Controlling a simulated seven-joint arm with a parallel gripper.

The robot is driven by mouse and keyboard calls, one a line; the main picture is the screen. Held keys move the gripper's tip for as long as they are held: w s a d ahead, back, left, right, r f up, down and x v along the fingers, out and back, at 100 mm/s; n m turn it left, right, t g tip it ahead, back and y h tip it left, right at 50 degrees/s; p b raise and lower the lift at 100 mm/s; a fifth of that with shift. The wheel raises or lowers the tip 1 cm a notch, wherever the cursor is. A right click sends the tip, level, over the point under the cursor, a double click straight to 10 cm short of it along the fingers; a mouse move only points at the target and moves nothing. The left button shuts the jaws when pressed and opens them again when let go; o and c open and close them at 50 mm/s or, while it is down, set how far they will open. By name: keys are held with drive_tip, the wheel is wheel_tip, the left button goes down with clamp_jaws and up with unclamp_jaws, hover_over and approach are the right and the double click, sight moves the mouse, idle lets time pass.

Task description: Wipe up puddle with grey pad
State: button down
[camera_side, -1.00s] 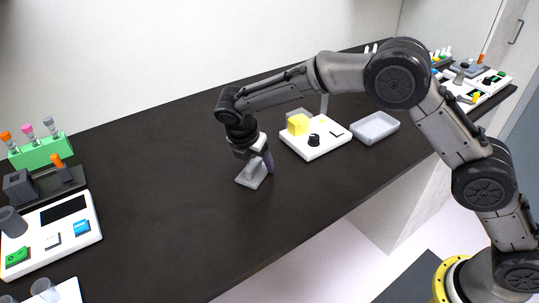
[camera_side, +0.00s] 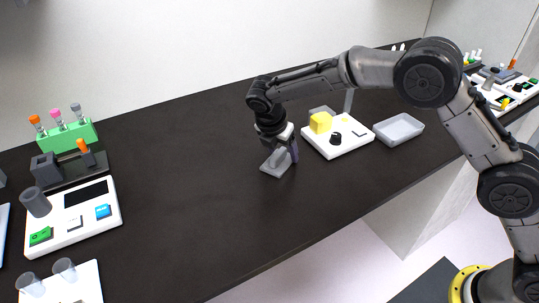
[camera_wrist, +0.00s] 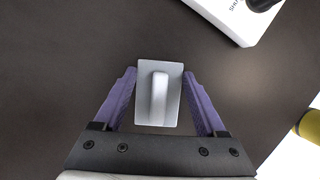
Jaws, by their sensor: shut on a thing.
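The grey pad (camera_side: 274,166) is a flat rectangular plate on the dark bench, near the middle of the side view. In the wrist view the pad (camera_wrist: 144,112) has a pale upright handle (camera_wrist: 160,96) at its centre. My gripper (camera_side: 280,152) points down over it and is shut on the pad. Its two purple fingers (camera_wrist: 160,74) lie at the left and right of the pad in the wrist view. The pad appears to lie flat on or just above the bench. I can make out no puddle; the pad may hide part of the surface below it.
A white device with a yellow block (camera_side: 320,122) and a black knob stands just right of the pad, with a grey tray (camera_side: 399,129) beyond. At left are a green tube rack (camera_side: 68,137) and a white control panel (camera_side: 90,222). The dark bench between is clear.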

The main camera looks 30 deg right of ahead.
drive_tip(key=d, duration=0.4)
drive_tip(key=shift+f, duration=0.1)
drive_tip(key=shift+d, duration=0.35)
wheel_tip(320, 180, up, 8)
drive_tip(key=shift+a, duration=0.15)
idle(0.7)
drive_tip(key=s+d+m+g, duration=0.2)
drive_tip(key=d+m, duration=0.1)
drive_tip(key=m, duration=0.3)
drive_tip(key=s+d+m+g+y, duration=0.1)
drive_tip(key=s+d+m+g, duration=0.1)
drive_tip(key=m, duration=0.5)
drive_tip(key=s+d+f+m+g+y, duration=0.1)
drive_tip(key=s+d+m+g, duration=0.1)
drive_tip(key=s+d+m, duration=0.2)
drive_tip(key=shift+s+d+f+m+g, duration=0.15)
drive_tip(key=shift+d+m, duration=0.2)
drive_tip(key=shift+m, duration=0.45)
drive_tip(key=shift+w+d+r+m+g, duration=0.15)
drive_tip(key=shift+d+m, duration=0.2)
drive_tip(key=shift+m, duration=0.45)
drive_tip(key=shift+d+f+y, duration=0.15)
drive_tip(key=shift+d+y, duration=0.15)
